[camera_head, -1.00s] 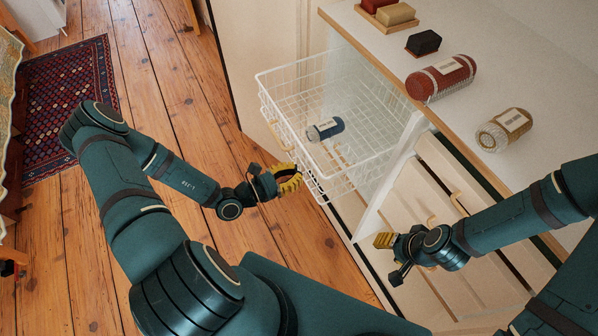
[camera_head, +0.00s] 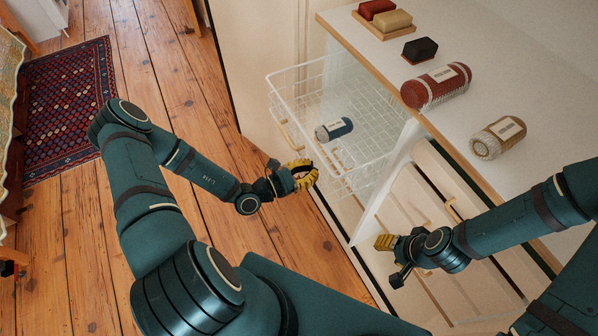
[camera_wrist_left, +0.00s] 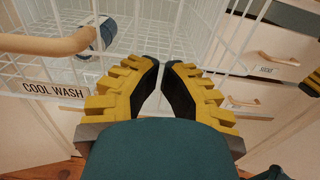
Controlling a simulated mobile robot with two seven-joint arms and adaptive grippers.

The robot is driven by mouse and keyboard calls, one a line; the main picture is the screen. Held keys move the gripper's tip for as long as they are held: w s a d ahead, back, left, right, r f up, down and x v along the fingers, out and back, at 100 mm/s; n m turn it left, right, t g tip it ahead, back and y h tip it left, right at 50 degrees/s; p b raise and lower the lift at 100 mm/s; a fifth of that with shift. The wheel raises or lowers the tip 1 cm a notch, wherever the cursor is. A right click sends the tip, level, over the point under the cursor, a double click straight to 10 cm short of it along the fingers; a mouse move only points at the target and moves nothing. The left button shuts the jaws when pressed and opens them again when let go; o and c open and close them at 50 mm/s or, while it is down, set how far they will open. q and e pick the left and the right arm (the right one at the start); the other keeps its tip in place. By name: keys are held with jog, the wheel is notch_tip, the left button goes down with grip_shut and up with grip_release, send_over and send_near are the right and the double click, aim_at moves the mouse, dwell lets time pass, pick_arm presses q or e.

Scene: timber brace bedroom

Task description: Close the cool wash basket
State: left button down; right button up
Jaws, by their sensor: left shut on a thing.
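The cool wash basket (camera_head: 276,98) is a white wire basket, pulled partly out of the white cabinet. A blue-and-white bottle or roll (camera_head: 334,129) lies in it. In the left wrist view the basket front carries a "COOL WASH" label (camera_wrist_left: 52,91) and a pale wooden handle (camera_wrist_left: 45,44), to the left of my fingers. My left gripper (camera_head: 306,174) is at the basket's front, right of the handle. Its yellow fingers (camera_wrist_left: 161,64) are nearly together, shut on the basket's front wire; the exact contact is hard to see. My right gripper (camera_head: 385,242) hangs by the cabinet, its opening unclear.
The counter (camera_head: 520,80) above holds a red roll (camera_head: 436,86), a tan roll (camera_head: 498,138), a dark block (camera_head: 420,49) and soap-like bars on a wooden tray. Drawers with wooden handles sit right of the basket. The plank floor (camera_head: 200,90) is free; a patterned rug (camera_head: 70,100) lies left.

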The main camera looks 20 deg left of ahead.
pick_arm(q)
jog(key=p+x, duration=0.2)
jog(key=x, duration=1.9)
jog(key=shift+w+d+p, duration=0.1)
jog(key=shift+d+p, duration=0.05)
jog(key=shift+p, duration=0.2)
jog(key=shift+w+r, duration=0.1)
jog(key=shift+r, duration=0.05)
pick_arm(e)
jog(key=r, duration=0.3)
jog(key=shift+w+d+r, duration=0.15)
jog(key=shift+w, duration=0.05)
pick_arm(q)
jog(key=shift+d, duration=0.1)
